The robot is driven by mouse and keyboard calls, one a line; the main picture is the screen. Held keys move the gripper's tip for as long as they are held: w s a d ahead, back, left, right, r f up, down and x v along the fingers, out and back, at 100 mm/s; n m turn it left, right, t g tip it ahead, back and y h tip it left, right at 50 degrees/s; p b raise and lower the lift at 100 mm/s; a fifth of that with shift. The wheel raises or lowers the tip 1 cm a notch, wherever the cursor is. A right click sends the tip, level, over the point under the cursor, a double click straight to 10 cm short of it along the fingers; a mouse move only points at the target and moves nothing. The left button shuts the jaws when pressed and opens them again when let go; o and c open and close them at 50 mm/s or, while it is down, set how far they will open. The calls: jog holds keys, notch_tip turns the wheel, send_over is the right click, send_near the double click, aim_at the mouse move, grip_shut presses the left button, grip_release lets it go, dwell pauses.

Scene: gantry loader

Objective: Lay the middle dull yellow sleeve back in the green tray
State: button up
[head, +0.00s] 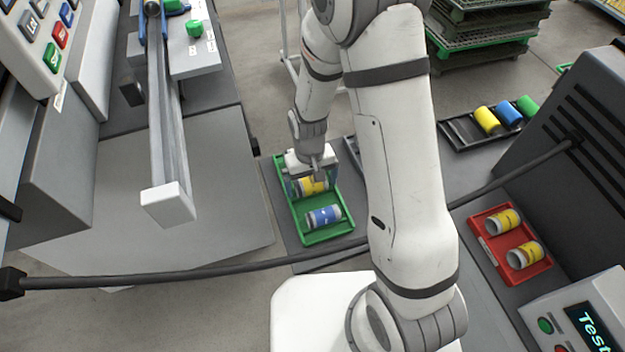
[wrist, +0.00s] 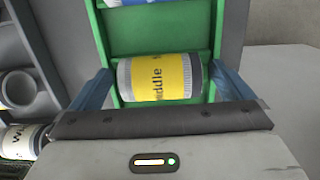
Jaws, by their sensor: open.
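The middle dull yellow sleeve (wrist: 160,78) lies on its side in the green tray (head: 334,232), with the word "middle" partly readable in the wrist view. In the head view the sleeve (head: 313,186) sits in the tray's upper part, partly hidden under my gripper (head: 308,180). In the wrist view my gripper (wrist: 160,90) is open, with one blue-grey finger at each end of the sleeve and small gaps visible. A blue sleeve (head: 323,216) lies in the same tray, nearer the front.
A red tray (head: 512,268) with two yellow sleeves is at right. A black tray (head: 468,133) holds yellow, blue and green pieces. A dark cable (head: 200,273) crosses in front of the green tray. A grey sleeve end (wrist: 18,88) shows at left in the wrist view.

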jog(key=r, duration=0.5)
jog(key=r+b, duration=0.1)
jog(key=r, duration=0.1)
jog(key=shift+w+a+r, duration=0.1)
jog(key=shift+w+r, duration=0.2)
jog(key=shift+w, duration=0.1)
notch_tip(320, 180, up, 6)
jog(key=p, duration=0.3)
jog(key=shift+p, duration=0.4)
